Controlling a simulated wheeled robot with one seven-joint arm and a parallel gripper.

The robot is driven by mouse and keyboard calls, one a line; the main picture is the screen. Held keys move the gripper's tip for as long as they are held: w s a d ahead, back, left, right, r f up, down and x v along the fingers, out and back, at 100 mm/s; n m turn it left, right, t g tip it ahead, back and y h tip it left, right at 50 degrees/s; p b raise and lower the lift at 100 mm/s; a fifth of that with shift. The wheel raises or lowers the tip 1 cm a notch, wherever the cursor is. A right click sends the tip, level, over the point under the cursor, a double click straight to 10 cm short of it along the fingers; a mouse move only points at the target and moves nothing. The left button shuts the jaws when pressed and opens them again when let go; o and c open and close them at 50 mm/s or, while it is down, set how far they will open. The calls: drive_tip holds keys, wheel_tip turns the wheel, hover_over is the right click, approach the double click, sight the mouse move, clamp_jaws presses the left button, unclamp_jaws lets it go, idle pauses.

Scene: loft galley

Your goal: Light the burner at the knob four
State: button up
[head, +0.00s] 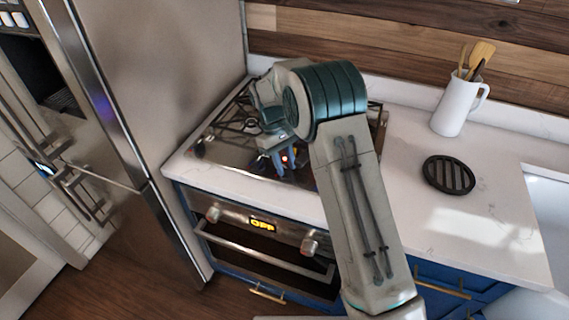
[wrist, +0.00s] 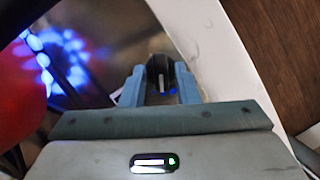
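The cooktop (head: 225,150) is set in the white counter above the oven. My gripper (head: 276,162) is low over its front right part, with the fingers pointing down. In the wrist view a black knob (wrist: 159,72) is between the two blue-grey fingertips of my gripper (wrist: 160,88). The fingers stand apart on both sides of it, close to its edges. I cannot tell if they press on it. No number shows on the knob.
The oven front has a lit display (head: 262,223) reading OFF, metal knobs and a handle. A tall steel fridge (head: 150,70) stands close at left. A black round trivet (head: 449,175) and a white utensil jug (head: 456,106) are on the right counter, beside bare counter space.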

drive_tip(key=shift+o, duration=0.3)
drive_tip(key=b+v, duration=0.1)
drive_tip(key=v, duration=1.2)
drive_tip(key=shift+a+r, duration=0.15)
drive_tip(key=shift+r, duration=0.15)
drive_tip(key=shift+w, duration=0.1)
